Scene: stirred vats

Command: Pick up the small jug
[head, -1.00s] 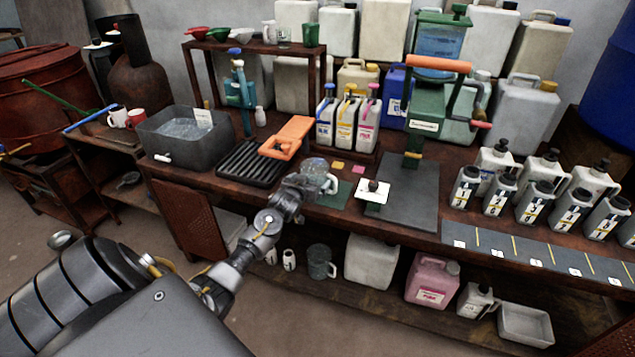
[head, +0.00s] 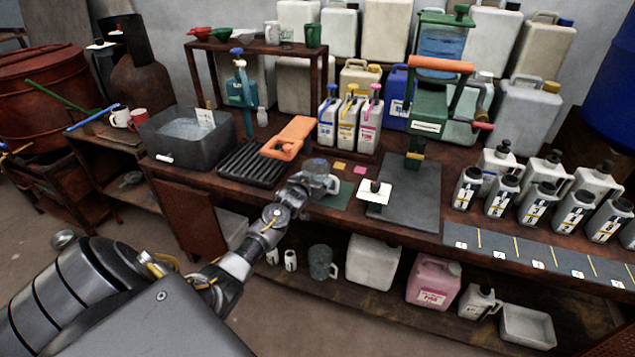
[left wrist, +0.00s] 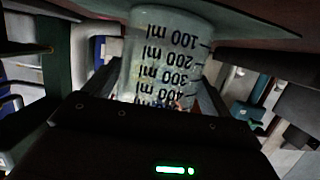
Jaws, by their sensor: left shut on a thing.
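The small jug (left wrist: 168,58) is a clear, graduated vessel with black ml marks. It appears upside down in the left wrist view, between the dark fingers of my left gripper. In the head view my left gripper (head: 322,182) is over the front of the bench, at the green mat (head: 335,196), and is shut on the jug. There the gripper and wrist hide most of the jug. I cannot tell whether its base touches the mat. My right gripper is not in view.
Bottles with blue, yellow and pink tops (head: 347,122) stand behind. A white plate (head: 374,192) and green press (head: 428,120) are to the right. A grey basin (head: 180,150) is left.

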